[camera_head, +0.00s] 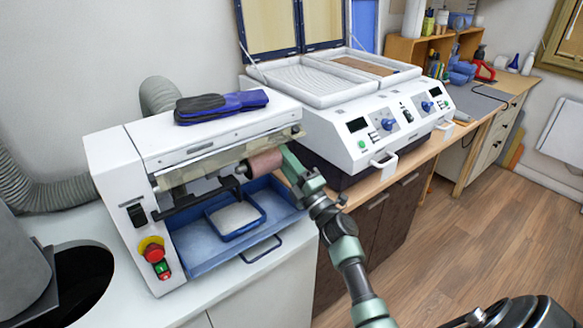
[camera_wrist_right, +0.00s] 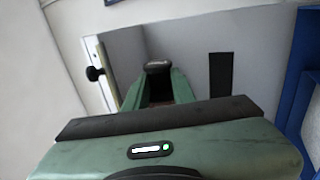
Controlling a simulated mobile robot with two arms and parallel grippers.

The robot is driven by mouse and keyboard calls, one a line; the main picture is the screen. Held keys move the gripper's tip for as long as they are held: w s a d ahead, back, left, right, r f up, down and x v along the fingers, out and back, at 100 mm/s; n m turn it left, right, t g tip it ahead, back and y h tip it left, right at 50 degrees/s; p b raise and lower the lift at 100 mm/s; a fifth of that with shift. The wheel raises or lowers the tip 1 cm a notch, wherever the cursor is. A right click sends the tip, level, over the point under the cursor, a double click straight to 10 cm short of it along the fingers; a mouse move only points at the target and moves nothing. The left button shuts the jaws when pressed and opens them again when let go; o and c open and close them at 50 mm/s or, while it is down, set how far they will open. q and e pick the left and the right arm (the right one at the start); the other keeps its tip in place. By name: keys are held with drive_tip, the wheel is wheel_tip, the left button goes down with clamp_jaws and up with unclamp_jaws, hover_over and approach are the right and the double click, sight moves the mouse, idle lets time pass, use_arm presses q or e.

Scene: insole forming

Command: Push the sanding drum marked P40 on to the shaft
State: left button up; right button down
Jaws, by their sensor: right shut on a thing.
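A reddish-brown sanding drum (camera_head: 265,163) is at the right end of the white sanding machine's (camera_head: 125,165) front opening, lying roughly level. Any marking on it is too small to read. My right gripper (camera_head: 287,158) is shut on the drum's right end. A dark bracket and a short pale piece, perhaps the shaft, show just left of the drum. I cannot tell how far the drum is on the shaft. In the right wrist view, my green fingers (camera_wrist_right: 157,88) reach into the opening beside a dark round end (camera_wrist_right: 157,66); the drum is mostly hidden. My left gripper is out of view.
A blue tray (camera_head: 190,258) with a smaller blue dish (camera_head: 236,232) lies under the drum. A white heating press (camera_head: 345,125) stands close on the right. The wooden floor (camera_head: 470,215) is clear.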

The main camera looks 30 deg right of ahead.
drive_tip(key=w+b, duration=0.1)
drive_tip(key=w, duration=0.1)
drive_tip(key=shift+w+a, duration=0.1)
drive_tip(key=shift+w, duration=0.2)
drive_tip(key=shift+w+a+b, duration=0.1)
drive_tip(key=shift+w+b, duration=0.25)
drive_tip(key=shift+w, duration=0.6)
drive_tip(key=shift+s+a+r, duration=0.1)
drive_tip(key=shift+a, duration=0.65)
drive_tip(key=shift+p, duration=0.4)
idle(0.3)
drive_tip(key=shift+s+a+p, duration=0.15)
drive_tip(key=shift+a+p, duration=0.35)
drive_tip(key=shift+a, duration=1.65)
idle(3.0)
